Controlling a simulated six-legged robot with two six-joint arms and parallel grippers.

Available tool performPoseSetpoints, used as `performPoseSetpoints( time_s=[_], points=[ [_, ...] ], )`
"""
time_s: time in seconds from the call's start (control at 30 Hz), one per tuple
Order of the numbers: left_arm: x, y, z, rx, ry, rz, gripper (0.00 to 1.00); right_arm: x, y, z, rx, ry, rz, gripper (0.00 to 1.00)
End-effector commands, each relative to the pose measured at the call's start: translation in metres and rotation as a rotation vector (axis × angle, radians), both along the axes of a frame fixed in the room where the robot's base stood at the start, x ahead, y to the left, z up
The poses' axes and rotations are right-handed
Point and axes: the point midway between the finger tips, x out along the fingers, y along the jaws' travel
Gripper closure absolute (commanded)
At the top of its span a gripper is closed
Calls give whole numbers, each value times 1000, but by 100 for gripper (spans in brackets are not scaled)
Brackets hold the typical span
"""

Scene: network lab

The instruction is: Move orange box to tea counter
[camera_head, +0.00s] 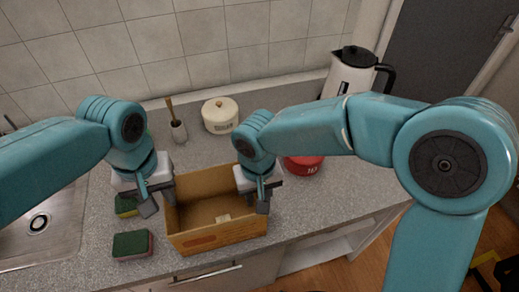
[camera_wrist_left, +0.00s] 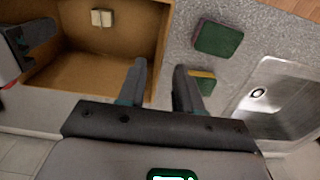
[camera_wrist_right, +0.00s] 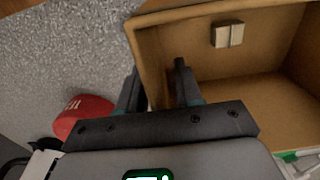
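The orange box (camera_head: 217,238), an open-topped orange-brown box, sits upright on the grey speckled counter (camera_head: 85,258). My left gripper (camera_head: 148,202) is at the box's left wall. In the left wrist view its open fingers (camera_wrist_left: 160,82) stand on either side of that wall, one inside the box and one outside. My right gripper (camera_head: 259,197) is at the right wall. In the right wrist view its open fingers (camera_wrist_right: 157,88) straddle that wall likewise. Gaps show between the fingers and the walls. A small pale block-like piece (camera_wrist_right: 228,34) shows inside the box. No other counter is clearly identifiable.
Green sponges (camera_head: 132,245) and a metal sink (camera_head: 45,225) are left of the box. A brush holder (camera_head: 178,131), cream pot (camera_head: 220,116) and white kettle (camera_head: 350,75) stand behind. A red item (camera_head: 304,165) is at the box's right. Tiled wall closes the back.

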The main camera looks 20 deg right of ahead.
Motion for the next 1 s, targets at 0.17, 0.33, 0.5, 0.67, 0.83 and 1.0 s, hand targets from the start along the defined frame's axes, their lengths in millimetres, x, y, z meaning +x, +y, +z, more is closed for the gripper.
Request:
performPoseSetpoints(
  time_s=[0.17,0.33,0.5,0.67,0.83,1.0],
  points=[
    [0,-1,33,-2,-2,1,66,0,0,0,0,0,0,66],
    [0,0,47,0,1,0,66,0,0,1,0,-1,0,66],
    [-1,0,48,0,1,0,66,1,0,23,1,-5,-1,66],
    [0,0,48,0,1,0,66,1,0,61,3,-6,-1,66],
    [0,0,48,0,1,0,66,1,0,96,2,-4,0,66],
    [0,0,48,0,1,0,66,0,0,116,1,-1,0,66]
  ],
)
